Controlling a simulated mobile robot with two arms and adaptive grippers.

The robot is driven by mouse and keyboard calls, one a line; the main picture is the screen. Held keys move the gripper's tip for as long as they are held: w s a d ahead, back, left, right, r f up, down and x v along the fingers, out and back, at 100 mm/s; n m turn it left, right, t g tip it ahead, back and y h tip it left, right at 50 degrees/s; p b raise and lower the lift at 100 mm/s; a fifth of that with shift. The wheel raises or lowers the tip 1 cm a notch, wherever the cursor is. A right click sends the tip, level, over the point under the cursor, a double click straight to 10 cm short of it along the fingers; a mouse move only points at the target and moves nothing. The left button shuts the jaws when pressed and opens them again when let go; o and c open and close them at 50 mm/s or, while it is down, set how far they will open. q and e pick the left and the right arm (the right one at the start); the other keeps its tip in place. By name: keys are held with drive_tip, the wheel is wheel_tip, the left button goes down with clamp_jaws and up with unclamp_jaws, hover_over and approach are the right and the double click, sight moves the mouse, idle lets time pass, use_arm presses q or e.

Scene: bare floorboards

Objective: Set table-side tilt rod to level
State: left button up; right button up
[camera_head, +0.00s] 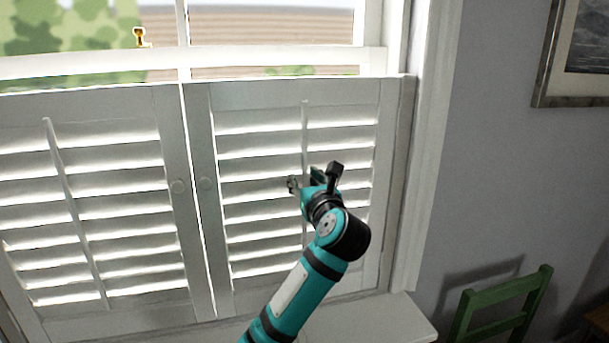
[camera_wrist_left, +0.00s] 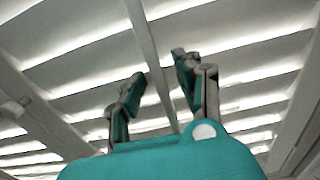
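A white louvred shutter pair covers the lower window. The right panel (camera_head: 345,92) has a thin vertical tilt rod (camera_head: 305,125) down its middle, with bright gaps between the slats. My left gripper (camera_head: 313,182) is in front of this rod at mid-height, fingers apart. In the left wrist view the rod (camera_wrist_left: 150,50) runs between the two open fingers (camera_wrist_left: 163,80); I cannot tell whether they touch it. The gripper hides part of the rod. The left panel has its own tilt rod (camera_head: 72,205), standing out at a slant from its slats. My right gripper is not in view.
A white ledge (camera_head: 400,325) is below the right panel. A green chair (camera_head: 500,305) stands at the lower right. A framed picture (camera_head: 572,100) hangs on the right wall. A small gold latch (camera_head: 140,37) is above the shutters.

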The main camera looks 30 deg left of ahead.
use_arm(q)
drive_tip(key=shift+w+a, duration=0.2)
clamp_jaws()
